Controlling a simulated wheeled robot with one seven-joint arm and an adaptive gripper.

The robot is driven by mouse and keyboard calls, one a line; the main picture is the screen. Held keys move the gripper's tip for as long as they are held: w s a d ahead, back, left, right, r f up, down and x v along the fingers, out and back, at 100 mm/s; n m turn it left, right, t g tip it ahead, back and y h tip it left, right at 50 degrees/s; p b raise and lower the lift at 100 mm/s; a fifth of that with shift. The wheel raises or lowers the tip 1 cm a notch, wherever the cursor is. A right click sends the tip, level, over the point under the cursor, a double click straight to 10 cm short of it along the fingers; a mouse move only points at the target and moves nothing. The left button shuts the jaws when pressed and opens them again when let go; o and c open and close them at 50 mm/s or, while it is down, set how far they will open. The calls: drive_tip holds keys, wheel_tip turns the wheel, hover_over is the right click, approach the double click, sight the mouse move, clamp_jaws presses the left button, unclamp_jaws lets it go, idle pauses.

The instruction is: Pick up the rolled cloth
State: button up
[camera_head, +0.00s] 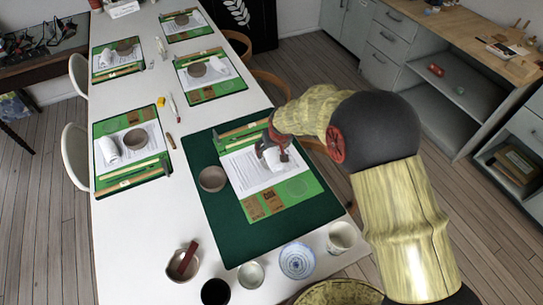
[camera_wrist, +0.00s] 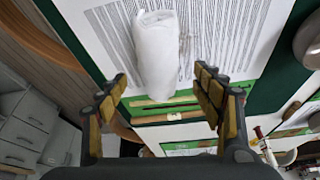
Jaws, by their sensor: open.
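The rolled cloth (camera_wrist: 157,55) is a white cylinder lying on a printed white sheet in the wrist view. In the head view the cloth (camera_head: 277,160) lies on the sheet (camera_head: 246,173) of the nearest green mat, partly hidden by my gripper (camera_head: 274,152). In the wrist view my gripper (camera_wrist: 163,88) is open, its two dark fingers with tan pads spread apart. The lower end of the cloth shows between and just beyond the fingertips. I see no finger closed on it, and I cannot tell the height gap.
A grey bowl (camera_head: 212,179) stands left of the sheet on the dark green mat (camera_head: 232,246). Cups and bowls, including a white cup (camera_head: 342,237), line the table's near end. Other place settings hold similar rolls and bowls. A chair (camera_head: 271,86) stands at the table's right edge.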

sight(272, 151)
drive_tip(key=b+x, duration=0.1)
drive_tip(key=x, duration=0.2)
drive_tip(key=shift+s+d+f, duration=0.1)
drive_tip(key=shift+s+d, duration=0.05)
drive_tip(key=shift+w+f, duration=0.25)
drive_tip(key=shift+f, duration=0.05)
drive_tip(key=shift+c, duration=1.4)
drive_tip(key=c, duration=0.9)
